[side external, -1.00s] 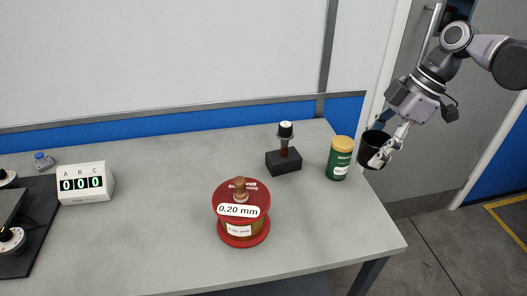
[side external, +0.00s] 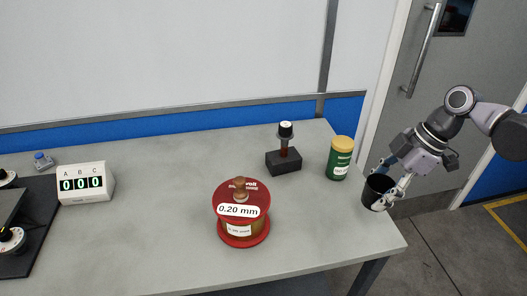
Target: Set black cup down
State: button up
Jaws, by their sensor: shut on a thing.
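The black cup (side external: 374,189) is at the right end of the grey bench, near its right edge. It looks upright, with its open rim facing up. My gripper (side external: 384,188) is shut on the cup from the right, with its fingers at the cup's sides. The cup's base is low, at or just above the bench top; I cannot tell whether it touches. Part of the cup's right side is hidden by a finger.
A green jar with a yellow lid (side external: 340,160) stands just behind and left of the cup. A black block with a post (side external: 284,160) and a red wire spool (side external: 241,220) stand further left. The grey bench (side external: 320,230) is clear between spool and cup.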

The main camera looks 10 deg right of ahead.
jog(key=a+f, duration=0.1)
jog(key=a, duration=0.1)
jog(key=a+f, duration=0.2)
jog(key=a, duration=0.1)
jog(key=a+f, duration=0.1)
jog(key=a, duration=0.2)
jog(key=shift+f, duration=2.45)
jog(key=shift+f, duration=0.1)
jog(key=o, duration=0.9)
jog(key=shift+o, duration=0.2)
jog(key=v, duration=1.2)
jog(key=s+d+m+t+h, duration=0.2)
jog(key=s+d+m+t, duration=0.1)
jog(key=d+m, duration=0.4)
jog(key=s+d+m+t+h, duration=0.2)
jog(key=s+d+m, duration=0.3)
jog(key=d+m, duration=0.3)
jog(key=d+t, duration=0.1)
jog(key=d, duration=0.3)
jog(key=shift+s+d, duration=0.3)
jog(key=shift+s, duration=0.1)
